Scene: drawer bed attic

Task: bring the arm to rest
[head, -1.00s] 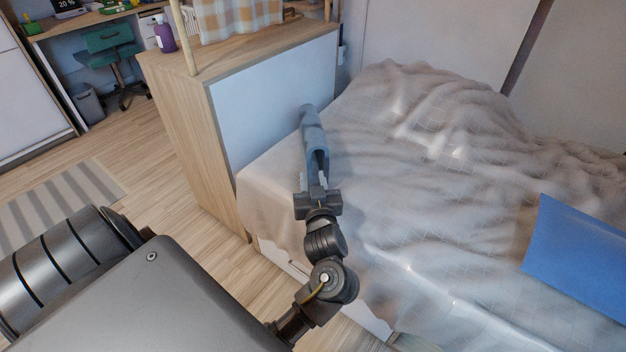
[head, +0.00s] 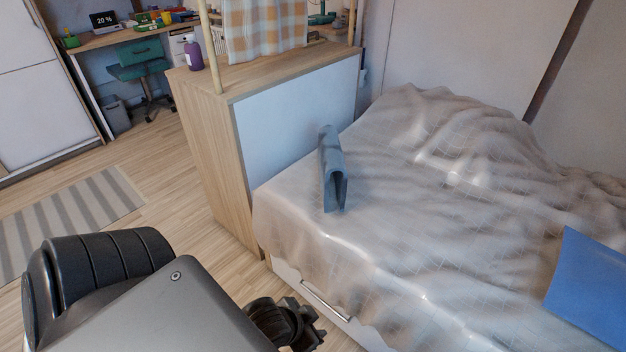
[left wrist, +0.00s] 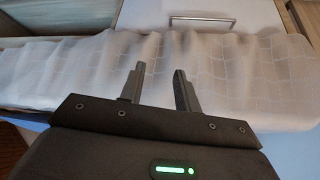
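My left gripper (head: 312,328) is low in the head view, in front of the bed's side and partly cut off by the edge. In the left wrist view its two fingers (left wrist: 160,82) stand apart with nothing between them, facing the bed cover and a drawer front. A grey-blue folded cloth (head: 332,175) stands on the near left corner of the bed, like an upturned U, well apart from the gripper. My right gripper is not in view.
The bed (head: 400,240) has a rumpled pale cover, a blue item (head: 590,280) at right and a drawer with a handle (head: 325,300) below. A wooden cabinet (head: 215,150) stands at the bed's left end. The floor (head: 185,215) beside it is clear.

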